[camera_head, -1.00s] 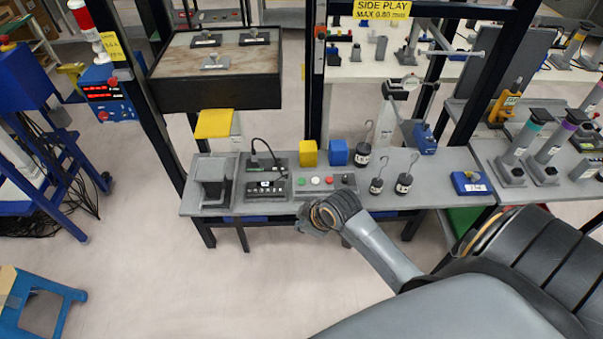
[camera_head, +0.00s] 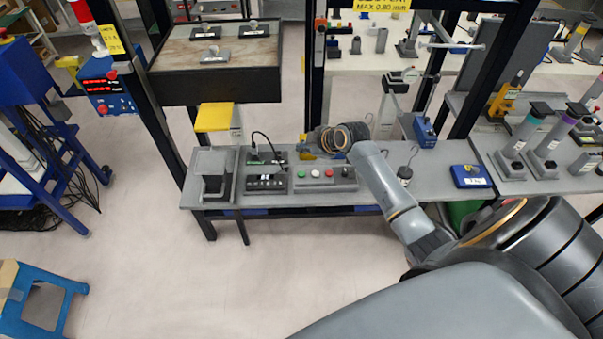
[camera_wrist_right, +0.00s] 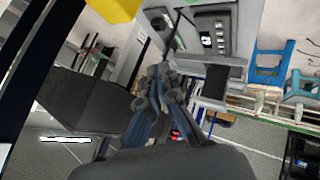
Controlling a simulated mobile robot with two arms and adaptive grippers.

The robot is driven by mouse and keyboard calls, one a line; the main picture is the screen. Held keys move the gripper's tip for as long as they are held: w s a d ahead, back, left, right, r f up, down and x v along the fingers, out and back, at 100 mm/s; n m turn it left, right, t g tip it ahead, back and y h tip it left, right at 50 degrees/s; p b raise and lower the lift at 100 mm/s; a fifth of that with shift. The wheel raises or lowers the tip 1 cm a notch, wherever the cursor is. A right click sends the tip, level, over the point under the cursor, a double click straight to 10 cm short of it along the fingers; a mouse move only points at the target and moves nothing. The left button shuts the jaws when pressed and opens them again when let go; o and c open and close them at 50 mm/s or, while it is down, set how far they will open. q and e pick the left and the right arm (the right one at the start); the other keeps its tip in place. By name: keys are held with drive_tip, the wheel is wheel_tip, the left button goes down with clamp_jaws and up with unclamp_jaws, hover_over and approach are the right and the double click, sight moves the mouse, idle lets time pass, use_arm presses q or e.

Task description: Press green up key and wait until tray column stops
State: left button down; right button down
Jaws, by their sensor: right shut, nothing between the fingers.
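A grey key box (camera_head: 325,184) lies on the bench, with a green key (camera_head: 301,174) at its left, a red key (camera_head: 315,173) in the middle and a pale key (camera_head: 329,172) to the right. My right gripper (camera_head: 306,149) is shut and empty, above the bench behind the key box. In the head view it does not cover the keys, and I see no contact with them. Its shut fingers also show in the right wrist view (camera_wrist_right: 160,82). A dark tray with a brown top (camera_head: 216,88) stands raised at the upper left. My left gripper is not in view.
A black device with a display (camera_head: 266,182) is left of the key box, and a grey stand (camera_head: 212,175) is farther left. A yellow block (camera_head: 214,117) is below the tray. A dark upright post (camera_head: 317,70) rises behind my gripper.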

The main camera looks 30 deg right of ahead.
sight(303, 175)
drive_tip(key=shift+f, duration=0.15)
wheel_tip(303, 175, down, 8)
drive_tip(key=b, duration=0.7)
drive_tip(key=shift+f, duration=0.35)
drive_tip(key=shift+b, duration=0.3)
idle(0.5)
drive_tip(key=shift+f, duration=0.35)
